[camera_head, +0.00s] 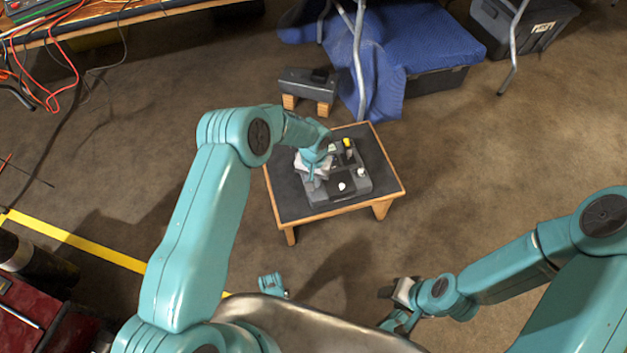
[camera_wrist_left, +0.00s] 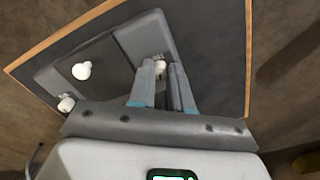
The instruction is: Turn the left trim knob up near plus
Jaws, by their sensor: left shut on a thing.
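A grey control box (camera_head: 361,187) lies on a small dark-topped table with white knobs on it. My left gripper (camera_head: 309,182) reaches down at the box's left side. In the left wrist view its two grey fingers (camera_wrist_left: 162,76) are shut on a white trim knob (camera_wrist_left: 160,58) near a corner of the box; the fingers hide part of this knob. Another white knob (camera_wrist_left: 81,70) and one near the gripper body (camera_wrist_left: 66,103) also show there. No plus mark can be read. My right gripper (camera_head: 398,305) hangs low at the front, away from the box; its jaw opening is unclear.
The small table (camera_head: 398,191) has a wooden rim and bare room around the box. A yellow knob (camera_head: 347,143) stands at the box's back. A dark device on wooden blocks (camera_head: 308,86) and a blue cloth (camera_head: 425,45) lie behind. Floor to the right is clear.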

